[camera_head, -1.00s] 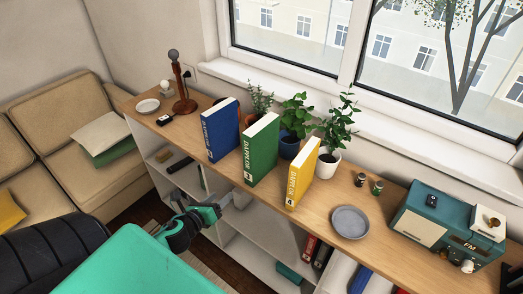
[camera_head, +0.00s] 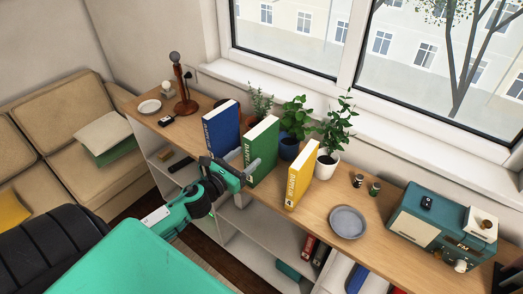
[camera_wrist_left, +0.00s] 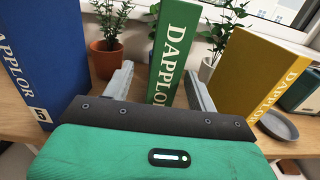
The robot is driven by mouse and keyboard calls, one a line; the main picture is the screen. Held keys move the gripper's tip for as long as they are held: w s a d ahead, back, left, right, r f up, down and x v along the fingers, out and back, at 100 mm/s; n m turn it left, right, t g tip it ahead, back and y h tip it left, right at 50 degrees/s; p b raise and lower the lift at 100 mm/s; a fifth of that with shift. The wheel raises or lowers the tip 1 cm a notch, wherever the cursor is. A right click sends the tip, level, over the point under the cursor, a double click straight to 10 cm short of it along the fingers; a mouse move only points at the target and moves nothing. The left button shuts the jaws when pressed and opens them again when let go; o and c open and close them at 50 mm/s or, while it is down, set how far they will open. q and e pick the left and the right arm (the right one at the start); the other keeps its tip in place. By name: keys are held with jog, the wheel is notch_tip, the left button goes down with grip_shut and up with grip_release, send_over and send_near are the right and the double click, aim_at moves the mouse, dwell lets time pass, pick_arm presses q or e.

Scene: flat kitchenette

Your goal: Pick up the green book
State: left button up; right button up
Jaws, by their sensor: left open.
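The green book (camera_head: 262,152) stands upright on the wooden shelf top, between a blue book (camera_head: 221,130) and a yellow book (camera_head: 302,175). My left gripper (camera_head: 236,168) is just in front of the green book's spine. In the left wrist view, my open left gripper (camera_wrist_left: 157,88) has one finger on each side of the green book (camera_wrist_left: 174,50). The blue book (camera_wrist_left: 45,60) is left of the fingers and the yellow book (camera_wrist_left: 260,75) is right of them. I cannot tell whether the fingers touch the green book. My right gripper is not in view.
Potted plants (camera_head: 331,142) stand behind the books by the window. A grey plate (camera_head: 348,222), small jars and a teal radio (camera_head: 443,222) are to the right. A wooden lamp (camera_head: 183,88) and white dish (camera_head: 149,107) are at the left. Open shelves lie below.

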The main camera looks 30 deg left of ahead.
aim_at(258, 148)
pick_arm(q)
jog(key=shift+w, duration=0.5)
jog(key=shift+w+d+r+p, duration=0.15)
jog(key=shift+w+r+p, duration=0.05)
jog(key=shift+w+p, duration=0.3)
jog(key=w, duration=0.1)
jog(key=w+p, duration=0.1)
jog(key=w, duration=0.1)
jog(key=shift+d, duration=0.35)
jog(key=shift+w+f+p, duration=0.1)
jog(key=shift+w+p, duration=0.25)
jog(key=shift+w, duration=0.2)
jog(key=shift+c, duration=0.2)
grip_shut()
